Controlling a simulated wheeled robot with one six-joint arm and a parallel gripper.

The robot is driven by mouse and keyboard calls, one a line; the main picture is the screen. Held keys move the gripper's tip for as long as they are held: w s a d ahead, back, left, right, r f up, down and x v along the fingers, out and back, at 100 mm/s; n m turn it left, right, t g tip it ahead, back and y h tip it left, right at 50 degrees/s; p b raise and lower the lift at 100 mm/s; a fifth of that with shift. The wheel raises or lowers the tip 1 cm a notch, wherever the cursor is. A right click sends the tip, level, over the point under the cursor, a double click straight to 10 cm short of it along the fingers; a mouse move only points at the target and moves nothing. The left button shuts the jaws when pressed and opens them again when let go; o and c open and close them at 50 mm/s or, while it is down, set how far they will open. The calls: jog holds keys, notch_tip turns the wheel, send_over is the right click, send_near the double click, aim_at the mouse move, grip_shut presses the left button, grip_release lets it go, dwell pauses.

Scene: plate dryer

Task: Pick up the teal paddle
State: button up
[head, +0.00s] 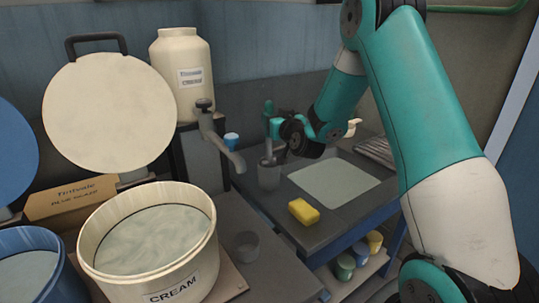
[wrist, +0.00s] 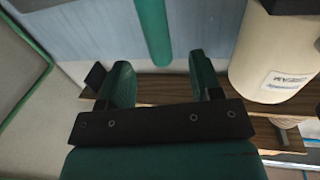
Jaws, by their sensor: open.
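A slim teal bar, which looks like the handle of the teal paddle (wrist: 153,32), runs down from the top of the wrist view and ends between my fingertips. My gripper (wrist: 160,66) is open, with a finger on each side of the bar and a visible gap to both. I cannot tell how far beyond the tips the bar lies. In the head view a small teal upright piece (head: 268,107) shows beside my wrist, above a grey cup (head: 268,176). My arm hides part of that area, and the gripper's fingers are hard to make out there.
A cream tub (head: 101,251) and a cream jar (head: 181,75) stand to the left, with a grey tap (head: 220,147) near the cup. A yellow sponge (head: 303,211) and a pale sheet (head: 334,184) lie on the dark bench. The cream jar also shows at right in the wrist view (wrist: 273,62).

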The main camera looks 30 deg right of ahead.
aim_at(268, 111)
jog(key=w, duration=0.2)
jog(key=shift+w+d+p, duration=0.15)
jog(key=shift+w+p, duration=0.15)
jog(key=shift+p, duration=0.1)
jog(key=w+p, duration=0.1)
jog(key=w, duration=0.1)
jog(key=w+d+p, duration=0.1)
jog(key=w+p, duration=0.1)
jog(key=shift+f, duration=0.15)
jog(key=shift+w+f, duration=0.15)
jog(key=shift+w, duration=0.3)
jog(key=c, duration=1)
